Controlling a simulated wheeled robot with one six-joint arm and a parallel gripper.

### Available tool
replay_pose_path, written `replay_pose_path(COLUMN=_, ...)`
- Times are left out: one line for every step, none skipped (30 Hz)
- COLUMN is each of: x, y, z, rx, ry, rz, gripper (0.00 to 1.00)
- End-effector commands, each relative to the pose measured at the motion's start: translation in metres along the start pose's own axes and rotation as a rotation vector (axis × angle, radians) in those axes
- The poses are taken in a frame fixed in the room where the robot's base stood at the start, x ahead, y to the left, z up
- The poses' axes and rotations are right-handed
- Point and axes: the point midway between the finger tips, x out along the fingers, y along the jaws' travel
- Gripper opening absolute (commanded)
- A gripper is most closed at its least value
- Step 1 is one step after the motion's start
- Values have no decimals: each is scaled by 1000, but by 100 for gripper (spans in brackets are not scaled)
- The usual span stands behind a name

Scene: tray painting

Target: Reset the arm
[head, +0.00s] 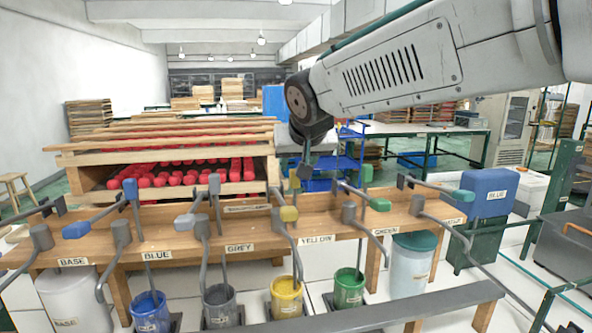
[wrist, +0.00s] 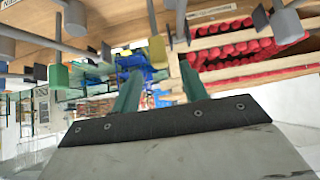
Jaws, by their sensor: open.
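My arm reaches in from the upper right of the head view, and its dark wrist joint hangs over the middle of the wooden bench (head: 150,223). In the wrist view my gripper (wrist: 160,70) shows two green fingers spread apart with nothing between them. The gripper is small and hard to make out in the head view, around the dark end below the wrist joint. A wooden rack of trays (head: 165,160) holding rows of red pieces stands behind the bench; the red pieces also show in the wrist view (wrist: 235,45).
Grey bent handles with coloured ends line the bench. A blue bin (head: 488,192) stands at the right. Open floor lies beyond.

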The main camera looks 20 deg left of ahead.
Motion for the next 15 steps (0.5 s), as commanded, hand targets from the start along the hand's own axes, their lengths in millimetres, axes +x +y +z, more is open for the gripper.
replay_pose_path(x=-4, y=0, z=0, rx=0, ry=0, rz=0, gripper=44)
replay_pose_path(x=-6, y=0, z=0, rx=0, ry=0, rz=0, gripper=44)
replay_pose_path(x=-7, y=0, z=0, rx=0, ry=-1, rz=0, gripper=44)
replay_pose_path(x=-7, y=0, z=1, rx=0, ry=-1, rz=0, gripper=44)
replay_pose_path(x=-7, y=0, z=1, rx=0, ry=-1, rz=0, gripper=44)
replay_pose_path(x=-7, y=0, z=1, rx=0, ry=-1, rz=0, gripper=44)
replay_pose_path(x=-7, y=0, z=1, rx=0, ry=-1, rz=0, gripper=44)
replay_pose_path(x=-7, y=0, z=1, rx=0, ry=-1, rz=0, gripper=44)
replay_pose_path(x=-7, y=0, z=1, rx=0, ry=-1, rz=0, gripper=44)
replay_pose_path(x=-7, y=0, z=1, rx=0, ry=-1, rz=0, gripper=44)
replay_pose_path(x=-7, y=0, z=0, rx=0, ry=-1, rz=0, gripper=44)
replay_pose_path(x=-7, y=0, z=0, rx=0, ry=-1, rz=0, gripper=44)
replay_pose_path(x=-7, y=0, z=0, rx=0, ry=-1, rz=0, gripper=44)
replay_pose_path(x=-7, y=0, z=0, rx=0, ry=-1, rz=0, gripper=44)
replay_pose_path(x=-7, y=0, z=0, rx=0, ry=-1, rz=0, gripper=44)
